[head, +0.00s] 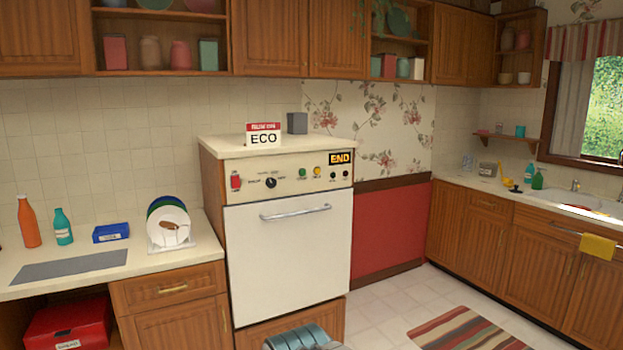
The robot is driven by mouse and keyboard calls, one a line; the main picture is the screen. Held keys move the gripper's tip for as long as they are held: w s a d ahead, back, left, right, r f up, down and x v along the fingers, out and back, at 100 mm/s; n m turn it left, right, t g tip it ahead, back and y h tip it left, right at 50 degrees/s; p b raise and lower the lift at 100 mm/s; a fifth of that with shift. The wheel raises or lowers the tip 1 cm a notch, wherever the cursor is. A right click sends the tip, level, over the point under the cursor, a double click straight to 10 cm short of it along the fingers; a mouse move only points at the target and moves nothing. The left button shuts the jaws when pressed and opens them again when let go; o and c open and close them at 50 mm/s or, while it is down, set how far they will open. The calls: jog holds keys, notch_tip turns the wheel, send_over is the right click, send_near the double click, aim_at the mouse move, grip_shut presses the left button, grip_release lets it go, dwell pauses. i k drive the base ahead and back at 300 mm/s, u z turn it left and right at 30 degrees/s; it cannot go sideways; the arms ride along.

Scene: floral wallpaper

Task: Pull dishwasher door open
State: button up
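The dishwasher stands in the middle of the head view, set in a raised wooden cabinet. Its cream control panel (290,177) has a red switch, a black dial, small coloured lights and an "END" sign. The white dishwasher door (290,255) is upright and looks shut, flush below the panel. A horizontal metal handle (296,212) runs across the upper part of the door, and nothing touches it. My gripper's fingers are not in view. Only a grey and teal ribbed piece, which looks like part of my arm, shows at the bottom edge, below the door.
A counter (205,250) on the left holds bottles, a blue box and a plate rack (171,243). An "ECO" sign (264,135) stands on top of the dishwasher cabinet. Floor (390,305) is clear to the right, up to a striped rug (465,330).

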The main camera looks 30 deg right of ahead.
aim_at(284, 255)
jog(key=z, duration=0.4)
jog(key=i, duration=0.65)
jog(key=z, duration=0.75)
jog(key=i, duration=0.9)
